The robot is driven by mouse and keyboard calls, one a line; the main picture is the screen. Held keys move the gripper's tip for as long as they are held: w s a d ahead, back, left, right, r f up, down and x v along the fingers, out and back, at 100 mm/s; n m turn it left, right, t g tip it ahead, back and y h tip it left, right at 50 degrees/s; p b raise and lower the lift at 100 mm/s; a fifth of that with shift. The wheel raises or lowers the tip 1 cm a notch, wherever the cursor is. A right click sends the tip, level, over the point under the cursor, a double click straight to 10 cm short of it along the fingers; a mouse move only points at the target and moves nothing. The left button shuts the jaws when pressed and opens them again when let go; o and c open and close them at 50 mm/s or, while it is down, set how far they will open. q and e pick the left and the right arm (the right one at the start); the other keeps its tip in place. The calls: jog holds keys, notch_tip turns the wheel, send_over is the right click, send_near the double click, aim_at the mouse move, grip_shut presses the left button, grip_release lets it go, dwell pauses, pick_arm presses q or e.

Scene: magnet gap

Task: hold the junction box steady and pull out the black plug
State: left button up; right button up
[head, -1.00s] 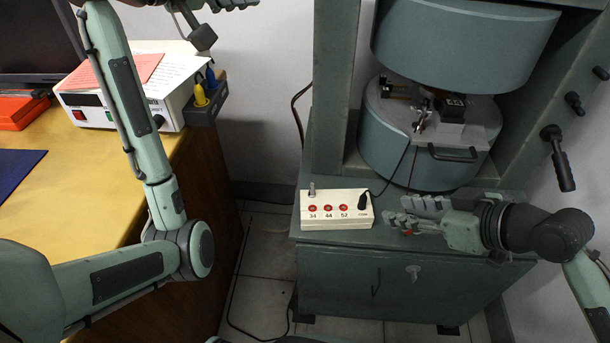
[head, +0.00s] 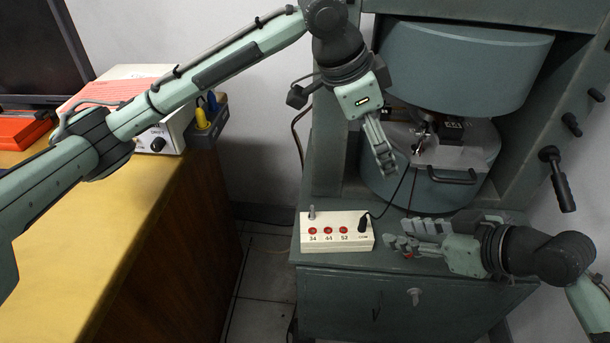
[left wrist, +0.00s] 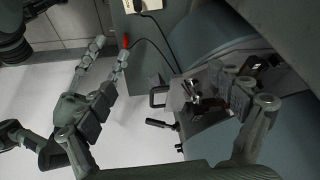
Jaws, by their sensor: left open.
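The junction box (head: 337,234), cream with several red sockets, sits at the front edge of the grey-green cabinet in the head view. The black plug (head: 363,223) stands upright in its right end, with a black cable rising from it. A corner of the box also shows at the top of the left wrist view (left wrist: 153,5). My right gripper (head: 400,236) is open and empty, just right of the box and apart from it. My left gripper (head: 386,165) is open and empty, pointing down above and behind the plug.
A large cylindrical magnet (head: 455,60) with a handle (head: 452,177) stands behind the box. Black knobs line the frame at right. A yellow-topped desk (head: 110,215) with a white instrument and papers is at left.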

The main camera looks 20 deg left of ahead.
aim_at(305, 226)
pick_arm(q)
jog(key=s+a+f+g+y, duration=0.1)
jog(key=a+f, duration=0.2)
jog(key=f, duration=0.1)
jog(key=s+a+f+g+y, duration=0.1)
jog(key=a+f, duration=0.3)
jog(key=f, duration=0.1)
jog(key=s+a+f+m+g+y, duration=0.1)
jog(key=a+f+y, duration=0.1)
jog(key=a+f, duration=0.2)
jog(key=shift+s+f, duration=0.2)
jog(key=shift+f, duration=0.45)
notch_tip(305, 226, down, 8)
jog(key=shift+r, duration=0.1)
